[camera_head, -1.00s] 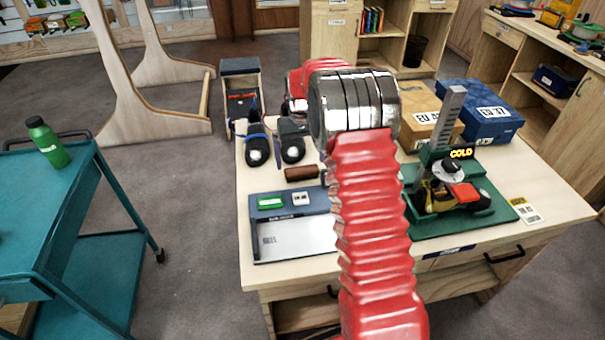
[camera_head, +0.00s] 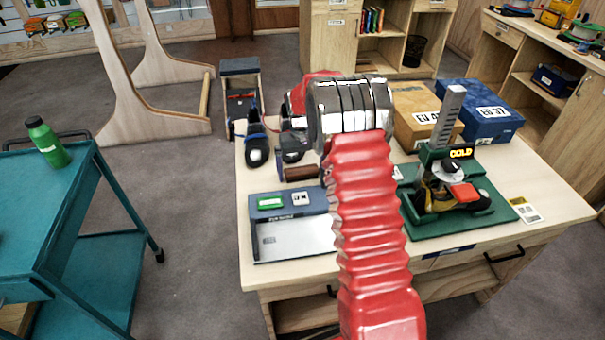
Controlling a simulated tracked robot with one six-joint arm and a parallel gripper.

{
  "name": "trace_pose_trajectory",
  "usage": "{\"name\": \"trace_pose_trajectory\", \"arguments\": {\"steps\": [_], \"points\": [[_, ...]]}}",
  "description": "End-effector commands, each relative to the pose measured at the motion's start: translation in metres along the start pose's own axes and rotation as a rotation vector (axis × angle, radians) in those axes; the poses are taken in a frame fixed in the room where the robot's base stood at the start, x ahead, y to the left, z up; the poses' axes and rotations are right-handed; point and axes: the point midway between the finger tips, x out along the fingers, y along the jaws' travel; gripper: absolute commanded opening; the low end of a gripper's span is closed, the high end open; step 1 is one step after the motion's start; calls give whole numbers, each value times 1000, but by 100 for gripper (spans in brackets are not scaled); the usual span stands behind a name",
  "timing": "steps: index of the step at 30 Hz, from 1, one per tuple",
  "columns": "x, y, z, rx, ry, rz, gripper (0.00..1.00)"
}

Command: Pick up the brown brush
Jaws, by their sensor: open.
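The brown brush (camera_head: 301,171) lies on the light wooden table, behind the blue-grey tray and in front of the dark climbing shoes. Its right part is hidden behind my arm. My gripper (camera_head: 281,173) is mostly hidden behind my red and chrome arm. A small dark piece that looks like one of its fingers shows at the brush's left end, low near the tabletop. It is open; I cannot tell whether it touches the brush.
A blue-grey tray (camera_head: 290,203) stands in front of the brush. Dark climbing shoes (camera_head: 257,151) stand behind it. A green stand with a GOLD sign (camera_head: 461,153) and cardboard (camera_head: 414,132) and blue boxes (camera_head: 487,126) are at right. A teal cart (camera_head: 75,205) stands apart at left.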

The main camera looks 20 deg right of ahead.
Motion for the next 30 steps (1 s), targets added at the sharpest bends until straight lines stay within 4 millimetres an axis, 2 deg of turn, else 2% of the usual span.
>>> {"name": "trace_pose_trajectory", "arguments": {"steps": [12,26,30], "points": [[0,0,0,0,0,0,100],[0,0,0,0,0,0,68],[-1,0,0,-1,0,0,66]]}}
